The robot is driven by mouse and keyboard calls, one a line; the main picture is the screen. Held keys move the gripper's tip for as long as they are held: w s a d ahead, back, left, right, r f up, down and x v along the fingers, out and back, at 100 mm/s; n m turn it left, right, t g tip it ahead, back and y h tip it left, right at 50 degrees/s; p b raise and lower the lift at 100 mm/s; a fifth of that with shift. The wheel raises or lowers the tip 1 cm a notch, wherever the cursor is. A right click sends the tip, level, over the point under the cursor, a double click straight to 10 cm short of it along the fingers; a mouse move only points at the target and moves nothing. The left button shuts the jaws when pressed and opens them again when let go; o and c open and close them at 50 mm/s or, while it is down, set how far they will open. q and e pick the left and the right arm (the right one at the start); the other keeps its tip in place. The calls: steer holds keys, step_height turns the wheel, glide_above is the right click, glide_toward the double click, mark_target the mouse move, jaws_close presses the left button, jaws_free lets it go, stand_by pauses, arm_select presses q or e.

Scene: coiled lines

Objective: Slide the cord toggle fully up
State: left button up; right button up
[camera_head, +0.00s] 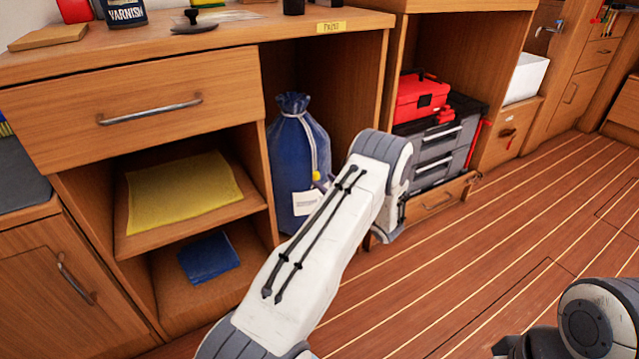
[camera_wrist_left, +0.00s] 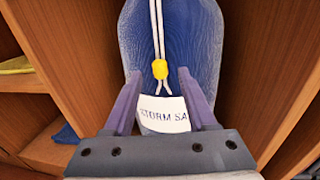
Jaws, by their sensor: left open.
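A blue drawstring bag (camera_head: 296,140) stands upright in the open cabinet bay, its neck gathered at the top. A white cord (camera_wrist_left: 157,28) hangs down its front, with a yellow toggle (camera_wrist_left: 159,69) low on it, just above a white label (camera_wrist_left: 165,115) reading "STORM SA". Two short cord tails show below the toggle. The toggle also shows small in the head view (camera_head: 316,175). My left gripper (camera_wrist_left: 159,78) is open, its purple fingers left and right of the toggle in the picture, with gaps on both sides. My left arm hides most of this gripper in the head view.
Wooden cabinet walls (camera_head: 366,95) flank the bag closely. Left of it, shelves hold a yellow cloth (camera_head: 180,190) and a blue folded cloth (camera_head: 208,256). A red toolbox (camera_head: 420,98) sits in the bay to the right. The plank floor (camera_head: 480,250) is clear.

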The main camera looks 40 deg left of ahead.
mark_target(316, 176)
arm_select(q)
steer(key=b+x, duration=0.1)
steer(key=x, duration=0.2)
steer(key=shift+a, duration=0.25)
jaws_close()
steer(key=shift+w, duration=0.1)
stand_by(1.2)
